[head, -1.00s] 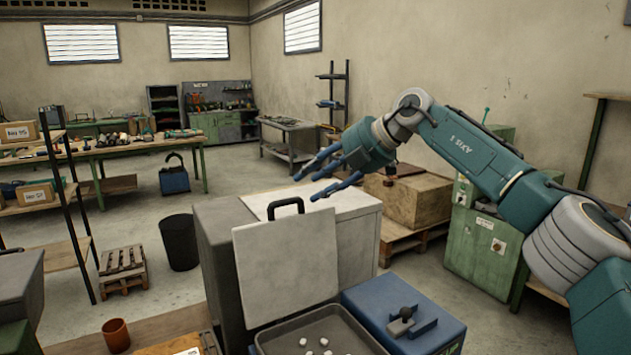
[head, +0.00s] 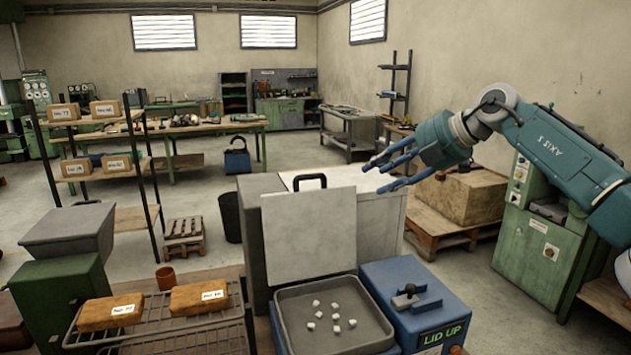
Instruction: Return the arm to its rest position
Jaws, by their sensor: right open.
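My right gripper (head: 385,173) comes in from the right in the head view on a teal arm. The lid stands upright behind a grey tray (head: 290,318) holding several small white pieces (head: 335,318). My left gripper is out of the frame.
A blue box (head: 385,280) with a "LID UP" sign stands right of the tray. A wire rack (head: 225,325) with two labelled brown blocks (head: 199,297) is at the left. A wooden crate (head: 465,197) on a pallet and a green cabinet (head: 520,255) stand at the right.

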